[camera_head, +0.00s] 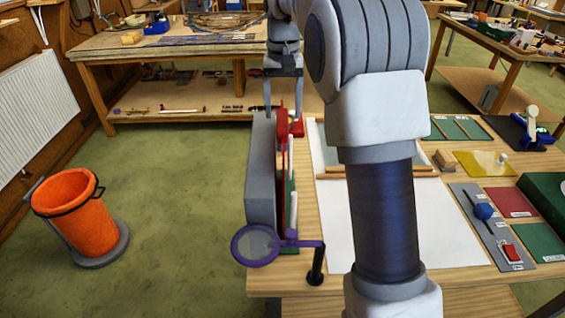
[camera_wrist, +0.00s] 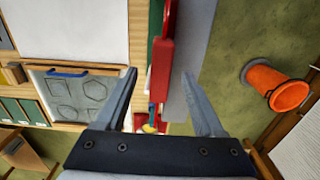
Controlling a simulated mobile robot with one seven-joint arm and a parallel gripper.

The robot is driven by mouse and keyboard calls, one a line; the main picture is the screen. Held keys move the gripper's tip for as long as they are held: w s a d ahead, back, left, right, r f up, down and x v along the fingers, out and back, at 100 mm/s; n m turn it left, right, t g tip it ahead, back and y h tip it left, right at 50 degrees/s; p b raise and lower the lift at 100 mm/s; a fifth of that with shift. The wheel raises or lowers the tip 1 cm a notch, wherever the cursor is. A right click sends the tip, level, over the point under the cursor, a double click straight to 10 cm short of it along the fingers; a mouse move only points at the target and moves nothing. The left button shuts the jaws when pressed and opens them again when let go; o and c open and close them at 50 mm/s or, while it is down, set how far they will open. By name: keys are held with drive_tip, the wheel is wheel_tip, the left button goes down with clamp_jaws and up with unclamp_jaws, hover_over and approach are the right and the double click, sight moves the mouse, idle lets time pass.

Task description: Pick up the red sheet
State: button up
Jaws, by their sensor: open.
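The red sheet (camera_head: 282,165) stands upright on edge at the left edge of the bench, between a grey block (camera_head: 261,170) and a green sheet (camera_head: 290,190). My gripper (camera_head: 283,112) points down at the far end of this row, with its fingers apart. In the wrist view, the red sheet (camera_wrist: 161,68) shows from above between the two fingers of my gripper (camera_wrist: 159,74), with visible gaps on both sides. The grey block (camera_wrist: 196,45) is beside it, near the right finger. My arm hides part of the bench in the head view.
A purple-rimmed magnifier (camera_head: 257,245) stands at the near end of the row. White paper (camera_head: 335,220) covers the bench middle. A flat red piece (camera_head: 510,202) and a yellow sheet (camera_head: 487,164) lie on the right. An orange bin (camera_head: 78,215) stands on the floor.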

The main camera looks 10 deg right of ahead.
sight(283, 132)
drive_tip(key=shift+w+f, duration=0.15)
drive_tip(key=shift+f, duration=1.85)
drive_tip(key=shift+w+f, duration=0.15)
drive_tip(key=shift+f, duration=1.8)
clamp_jaws()
drive_tip(key=shift+w+r, duration=0.1)
drive_tip(key=shift+r, duration=0.1)
